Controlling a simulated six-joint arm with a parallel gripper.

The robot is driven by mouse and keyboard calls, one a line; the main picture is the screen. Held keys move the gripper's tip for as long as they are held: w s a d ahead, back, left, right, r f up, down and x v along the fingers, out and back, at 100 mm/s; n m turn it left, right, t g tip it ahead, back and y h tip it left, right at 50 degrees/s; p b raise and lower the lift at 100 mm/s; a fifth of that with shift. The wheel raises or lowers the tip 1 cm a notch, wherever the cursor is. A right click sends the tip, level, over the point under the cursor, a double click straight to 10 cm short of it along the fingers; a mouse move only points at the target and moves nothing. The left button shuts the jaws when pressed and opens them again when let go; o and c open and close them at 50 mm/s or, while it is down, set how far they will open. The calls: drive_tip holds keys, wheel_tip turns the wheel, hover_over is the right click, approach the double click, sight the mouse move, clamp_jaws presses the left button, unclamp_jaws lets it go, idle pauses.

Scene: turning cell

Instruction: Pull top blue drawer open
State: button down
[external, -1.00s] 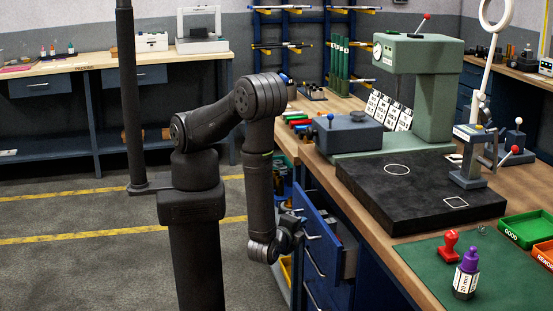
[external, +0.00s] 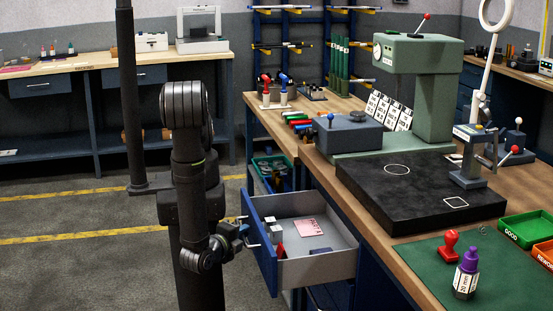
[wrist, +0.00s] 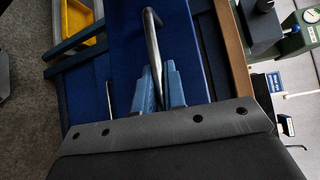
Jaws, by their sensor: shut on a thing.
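The top blue drawer (external: 262,262) stands well out from the bench in the external view, and its grey inside shows. Its metal handle (wrist: 152,38) runs between the two blue fingers of my gripper (wrist: 160,88) in the wrist view. My gripper (external: 246,233) is shut on this handle, at the drawer's front face, left of the drawer. In the wrist view the blue drawer front (wrist: 192,55) lies behind the fingers.
In the drawer lie a pink card (external: 312,227), small pale blocks (external: 271,228) and a red item (external: 280,251). The wooden bench (external: 385,262) is on the right, with a black slab (external: 420,195) on top. Open floor (external: 90,275) lies to the left.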

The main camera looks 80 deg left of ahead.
idle(0.3)
drive_tip(key=c, duration=1.5)
unclamp_jaws()
drive_tip(key=v, duration=1.7)
drive_tip(key=shift+s+d+r, duration=0.1)
drive_tip(key=shift+s+d, duration=0.05)
drive_tip(key=shift+s, duration=0.05)
